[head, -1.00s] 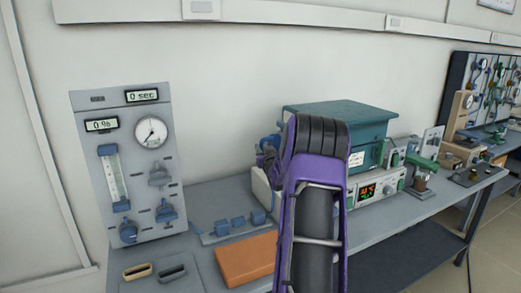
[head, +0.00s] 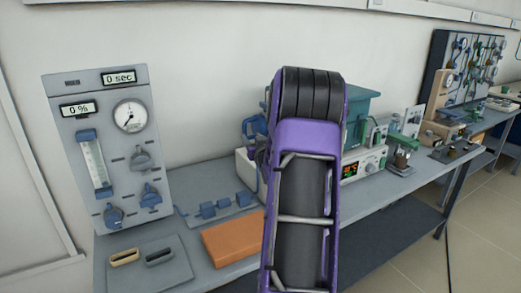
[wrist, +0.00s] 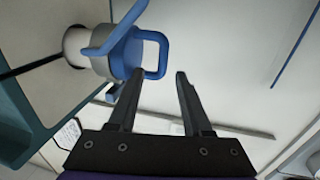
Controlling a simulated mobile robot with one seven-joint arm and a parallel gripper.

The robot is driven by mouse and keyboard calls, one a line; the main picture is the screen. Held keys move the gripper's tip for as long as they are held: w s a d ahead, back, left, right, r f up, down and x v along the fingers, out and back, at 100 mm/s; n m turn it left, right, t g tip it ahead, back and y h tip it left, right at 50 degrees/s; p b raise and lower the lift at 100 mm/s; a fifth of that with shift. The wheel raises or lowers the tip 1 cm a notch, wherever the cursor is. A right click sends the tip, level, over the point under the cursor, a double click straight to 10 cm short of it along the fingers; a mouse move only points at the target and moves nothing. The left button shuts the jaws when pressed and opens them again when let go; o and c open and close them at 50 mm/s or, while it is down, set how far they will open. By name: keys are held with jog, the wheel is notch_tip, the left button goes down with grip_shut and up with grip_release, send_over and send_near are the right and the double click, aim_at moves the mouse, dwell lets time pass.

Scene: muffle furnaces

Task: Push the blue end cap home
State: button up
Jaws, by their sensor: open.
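The blue end cap (wrist: 124,55) shows in the wrist view at the upper left, with a blue loop handle and a grey collar. It is at the end of a pale tube (wrist: 76,44) that sticks out of the teal furnace; I cannot tell how far it is seated. In the head view blue cap parts (head: 251,135) show just left of my purple arm. My gripper (wrist: 160,75) is open and empty, its left fingertip close to the loop handle in the picture; contact is unclear. In the head view my arm hides the gripper.
The teal furnace (head: 358,104) stands behind my arm, partly hidden. A grey gauge panel (head: 108,150) stands at the left. An orange block (head: 232,242), a blue-fitted manifold (head: 210,209) and a plate with two slots (head: 150,274) lie on the bench. Bench instruments (head: 402,150) stand to the right.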

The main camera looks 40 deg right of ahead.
jog(key=v, duration=0.9)
jog(key=shift+s, duration=0.2)
